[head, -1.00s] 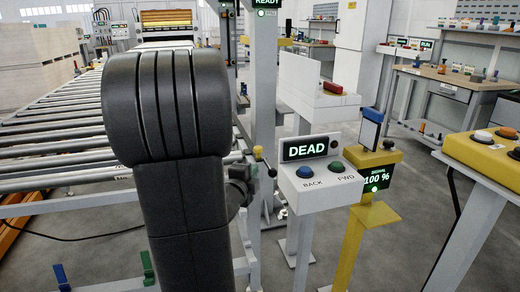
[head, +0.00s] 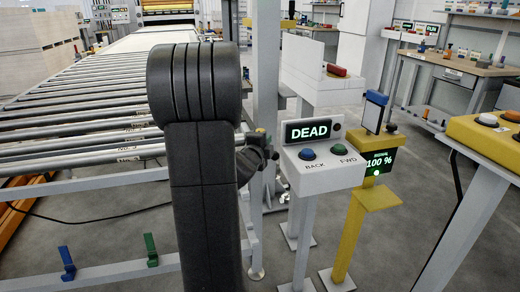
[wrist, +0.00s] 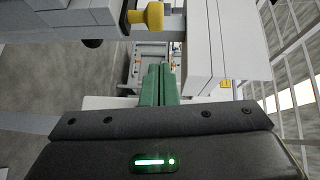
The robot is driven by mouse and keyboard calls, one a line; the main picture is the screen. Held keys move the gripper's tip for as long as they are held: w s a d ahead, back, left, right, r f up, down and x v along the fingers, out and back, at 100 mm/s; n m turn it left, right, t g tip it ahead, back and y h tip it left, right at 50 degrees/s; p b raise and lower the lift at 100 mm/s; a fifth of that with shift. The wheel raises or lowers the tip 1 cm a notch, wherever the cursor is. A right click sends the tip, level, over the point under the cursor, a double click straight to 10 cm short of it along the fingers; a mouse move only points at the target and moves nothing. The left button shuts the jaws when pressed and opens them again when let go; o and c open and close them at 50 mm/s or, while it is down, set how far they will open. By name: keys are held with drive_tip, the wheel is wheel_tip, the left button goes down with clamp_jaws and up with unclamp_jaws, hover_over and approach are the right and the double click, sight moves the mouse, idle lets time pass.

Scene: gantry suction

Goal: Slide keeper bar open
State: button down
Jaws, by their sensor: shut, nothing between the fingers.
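My gripper (wrist: 158,72) shows in the wrist view as two green fingers pressed together, with nothing between them. A yellow knob (wrist: 147,17) on a grey fitting is above and slightly left of the fingertips, apart from them. I cannot tell for sure which part is the keeper bar; the grey fitting (wrist: 75,20) beside the knob may belong to it. In the head view my dark arm hides part of the rollers, and the gripper's fingers cannot be made out. A small yellow knob (head: 261,131) shows by the upright post.
A console reading DEAD (head: 325,178) has blue BACK and green FWD buttons. A yellow stand (head: 352,235) reads 100 %. The roller conveyor (head: 70,130) lies left. In the wrist view a pale box (wrist: 205,55) is close right of the fingers.

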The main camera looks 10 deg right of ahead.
drive_tip(key=shift+w+a+f, duration=0.1)
drive_tip(key=shift+w+a, duration=0.1)
drive_tip(key=shift+w, duration=0.8)
drive_tip(key=shift+w+a+f, duration=0.1)
drive_tip(key=shift+w+a, duration=0.05)
drive_tip(key=shift+w, duration=0.8)
drive_tip(key=w+p, duration=0.1)
drive_tip(key=w, duration=0.4)
drive_tip(key=shift+a, duration=0.1)
drive_tip(key=shift+w+r, duration=0.15)
drive_tip(key=shift+w, duration=0.05)
